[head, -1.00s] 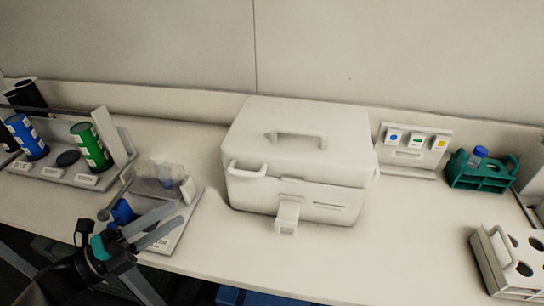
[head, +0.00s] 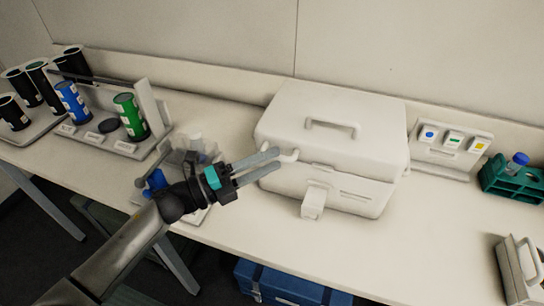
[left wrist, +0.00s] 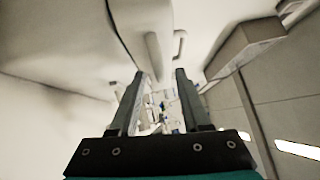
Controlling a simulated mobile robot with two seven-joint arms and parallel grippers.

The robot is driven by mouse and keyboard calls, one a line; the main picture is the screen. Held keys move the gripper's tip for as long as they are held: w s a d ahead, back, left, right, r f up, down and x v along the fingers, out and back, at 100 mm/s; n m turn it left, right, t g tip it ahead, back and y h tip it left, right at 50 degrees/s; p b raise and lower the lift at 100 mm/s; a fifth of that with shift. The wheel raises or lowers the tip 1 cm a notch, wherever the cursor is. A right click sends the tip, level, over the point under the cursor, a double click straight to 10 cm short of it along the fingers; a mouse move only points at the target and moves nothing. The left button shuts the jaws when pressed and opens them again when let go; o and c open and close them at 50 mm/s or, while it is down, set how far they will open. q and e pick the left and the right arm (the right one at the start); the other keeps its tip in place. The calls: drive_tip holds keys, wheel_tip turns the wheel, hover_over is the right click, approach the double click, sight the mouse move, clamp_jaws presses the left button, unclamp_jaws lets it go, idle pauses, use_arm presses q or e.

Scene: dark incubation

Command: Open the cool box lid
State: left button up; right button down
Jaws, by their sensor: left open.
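The white cool box (head: 375,197) stands on the bench with its lid (head: 375,112) shut. A handle (head: 333,125) is on top of the lid, and a latch (head: 314,200) hangs at the front. My left gripper (head: 278,160) is open, its fingers pointing right at the pale side handle (head: 291,155) on the lid's left front corner. The fingertips partly cover that handle. In the left wrist view a white bar (left wrist: 153,55) appears between the open fingers (left wrist: 159,76); I cannot tell whether they touch it. My right gripper is out of view.
A rack with a blue bottle (head: 72,103) and a green bottle (head: 129,115) stands left. A small tray with a blue item (head: 155,180) lies behind my left arm. A colored-label panel (head: 452,142) and a green rack (head: 505,185) stand right.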

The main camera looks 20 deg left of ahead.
use_arm(q)
drive_tip(key=shift+w+d, duration=0.35)
drive_tip(key=shift+d, duration=0.1)
clamp_jaws()
idle(1.2)
